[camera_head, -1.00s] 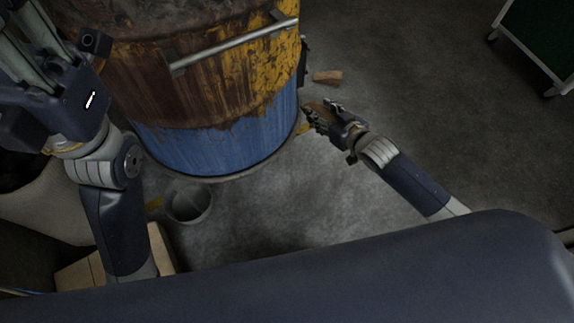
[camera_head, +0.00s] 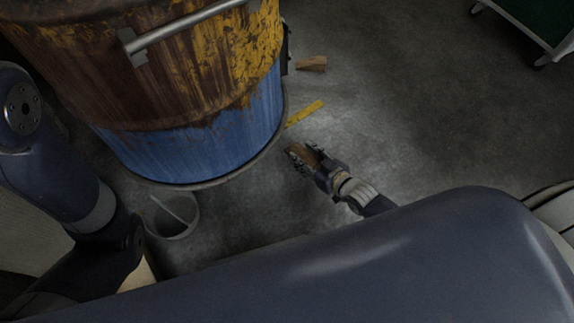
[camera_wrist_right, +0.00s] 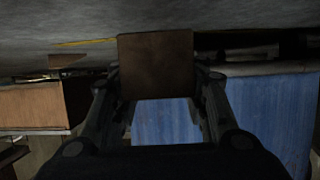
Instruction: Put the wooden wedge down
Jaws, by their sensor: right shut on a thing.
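My right gripper (camera_head: 305,154) is in the middle of the head view, to the right of the barrel's blue base. It is shut on a brown wooden wedge (camera_head: 313,158). In the right wrist view the wedge (camera_wrist_right: 156,66) shows as a brown block face between the two fingers (camera_wrist_right: 158,95). I cannot tell from these views how far the wedge is from the floor. My left arm shows at the left edge of the head view, but its gripper is out of the frame.
The rusty barrel oven (camera_head: 190,60) with a metal handle fills the upper left. Another wooden piece (camera_head: 311,63) and a yellow strip (camera_head: 305,113) lie on the floor beside it. A grey bucket (camera_head: 172,215) stands below the barrel. The floor to the right is open, up to a green-topped cart (camera_head: 535,25).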

